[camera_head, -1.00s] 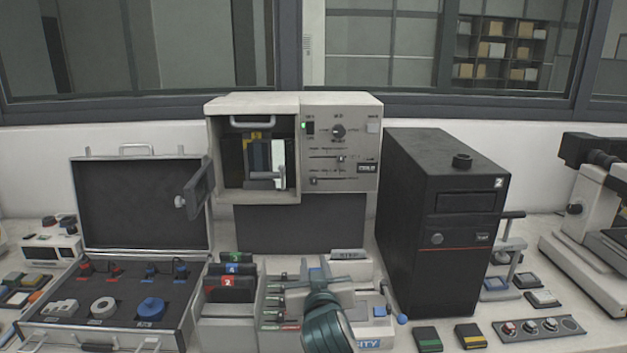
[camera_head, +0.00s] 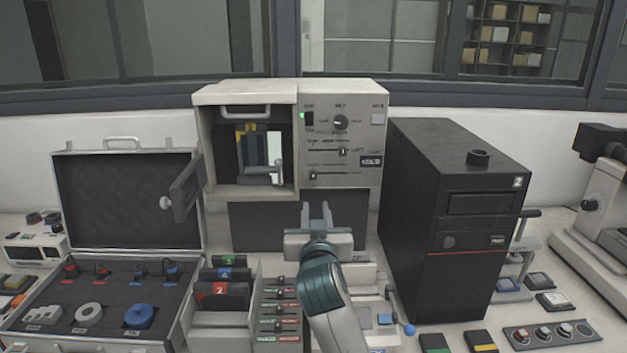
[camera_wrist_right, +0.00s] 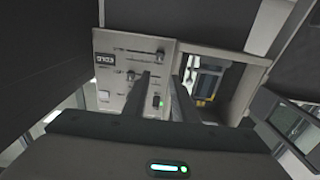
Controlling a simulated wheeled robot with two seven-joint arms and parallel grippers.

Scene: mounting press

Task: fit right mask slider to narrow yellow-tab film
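The press (camera_head: 245,95) stands at the back centre with its chamber open. Inside are a dark frame, a pale strip and a small yellow tab (camera_head: 250,128), also seen in the right wrist view (camera_wrist_right: 200,102). Its front panel (camera_head: 365,110) has two horizontal sliders: the upper knob (camera_head: 343,152) sits toward the right, the lower knob (camera_head: 313,175) at the left. I cannot read which one is the right mask slider. My right gripper (camera_head: 316,207) is open and empty, below and in front of the panel. My left gripper is out of view.
The chamber door (camera_head: 186,188) swings out left. A black tower (camera_head: 455,165) stands close to the right. An open case (camera_head: 125,200) is at left. Coloured cartridges (camera_head: 222,290) and a labelled rack (camera_head: 280,315) lie below.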

